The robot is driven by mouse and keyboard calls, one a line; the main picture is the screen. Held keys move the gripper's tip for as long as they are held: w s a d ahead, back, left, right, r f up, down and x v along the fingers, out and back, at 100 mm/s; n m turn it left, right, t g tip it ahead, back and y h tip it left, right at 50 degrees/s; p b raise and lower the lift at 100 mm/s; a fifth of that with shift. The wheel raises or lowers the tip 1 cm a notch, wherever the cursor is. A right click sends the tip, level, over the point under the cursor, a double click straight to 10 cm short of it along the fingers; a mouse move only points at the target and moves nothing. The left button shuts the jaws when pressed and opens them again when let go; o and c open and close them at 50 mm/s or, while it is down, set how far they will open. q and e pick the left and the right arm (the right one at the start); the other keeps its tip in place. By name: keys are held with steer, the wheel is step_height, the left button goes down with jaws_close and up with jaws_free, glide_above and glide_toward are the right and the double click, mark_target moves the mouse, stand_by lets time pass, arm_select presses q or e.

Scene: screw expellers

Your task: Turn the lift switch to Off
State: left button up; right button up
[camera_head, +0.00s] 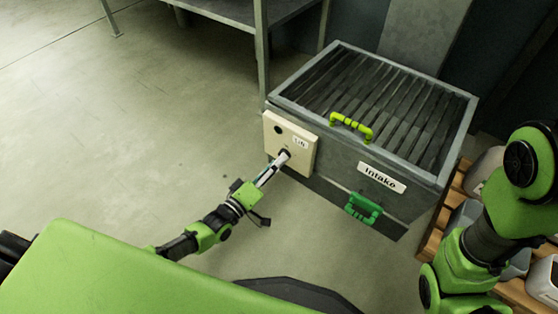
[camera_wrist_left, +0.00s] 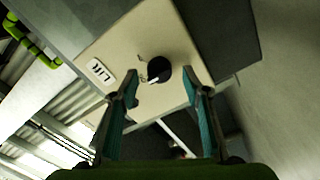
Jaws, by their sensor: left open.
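The lift switch is a round black knob (camera_wrist_left: 156,70) with a white pointer mark, on a cream control box (camera_wrist_left: 110,45) with a small white label (camera_wrist_left: 100,71). In the head view the box (camera_head: 303,160) is fixed to the left front of the grey intake bin, and the knob (camera_head: 286,153) is partly covered by my left gripper (camera_head: 280,163). In the left wrist view my left gripper (camera_wrist_left: 160,83) is open, with its teal-padded fingers either side of the knob; contact cannot be told. The markings beside the knob are too small to read. My right gripper is out of view.
The intake bin (camera_head: 455,130) has a slatted top, a yellow-green handle (camera_head: 351,127) and a green handle (camera_head: 363,207) low on the front. A metal shelf (camera_head: 261,50) stands behind. A wooden pallet (camera_head: 432,238) with containers lies right. Floor at left is clear.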

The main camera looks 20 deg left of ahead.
arm_select(q)
steer(key=v, duration=1)
steer(key=shift+r, duration=0.1)
